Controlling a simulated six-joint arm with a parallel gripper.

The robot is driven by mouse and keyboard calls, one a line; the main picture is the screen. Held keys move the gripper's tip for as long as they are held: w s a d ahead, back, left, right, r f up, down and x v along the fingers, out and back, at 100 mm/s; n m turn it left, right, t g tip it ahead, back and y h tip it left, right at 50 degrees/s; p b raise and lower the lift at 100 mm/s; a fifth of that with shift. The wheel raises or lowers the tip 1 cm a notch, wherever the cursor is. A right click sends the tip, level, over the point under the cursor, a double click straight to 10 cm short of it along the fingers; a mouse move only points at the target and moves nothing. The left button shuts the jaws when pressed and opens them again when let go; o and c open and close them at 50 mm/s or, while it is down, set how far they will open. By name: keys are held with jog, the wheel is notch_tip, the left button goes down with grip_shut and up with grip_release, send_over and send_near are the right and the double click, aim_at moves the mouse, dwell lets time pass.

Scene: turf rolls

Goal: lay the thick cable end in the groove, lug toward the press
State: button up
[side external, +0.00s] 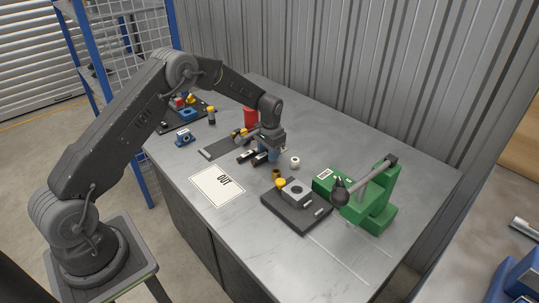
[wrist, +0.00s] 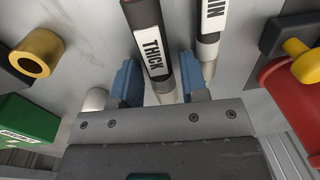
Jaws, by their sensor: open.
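The thick cable end (wrist: 152,42) is a black sleeve with a white THICK label and a metal lug. In the wrist view it lies between the two blue fingers of my gripper (wrist: 158,76), which are open around it; contact is unclear. My gripper (side external: 266,156) is low over the table in the side view and partly hides the cable ends. A second cable end (wrist: 210,22), its label showing only "IN", lies just right of the right finger. The green press (side external: 368,198) stands at the right. A grey block (side external: 296,190) sits on a dark base beside it; a groove cannot be made out.
A brass ring (wrist: 38,52) and a white cylinder (wrist: 96,99) lie near the gripper. A red cylinder (side external: 250,117) stands behind it. A white OUT sheet (side external: 217,187) lies at front left. A dark tray (side external: 203,105) with small parts is at the back left. The front right tabletop is clear.

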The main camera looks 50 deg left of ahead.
grip_shut()
dwell(0.3)
jog(key=shift+r, duration=0.1)
jog(key=shift+r, duration=0.6)
notch_tip(320, 180, up, 3)
jog(key=shift+w, duration=0.1)
jog(key=s+a+r, duration=0.6)
jog(key=s+a, duration=0.1)
jog(key=a, duration=0.1)
jog(key=s+d+f, duration=0.1)
jog(key=s+d, duration=0.2)
jog(key=d, duration=0.2)
jog(key=s+d+f, duration=0.2)
jog(key=s+d, duration=0.1)
jog(key=d, duration=0.3)
jog(key=s+d+f, duration=0.2)
jog(key=s+d, duration=0.1)
jog(key=d, duration=0.3)
jog(key=shift+s, duration=0.2)
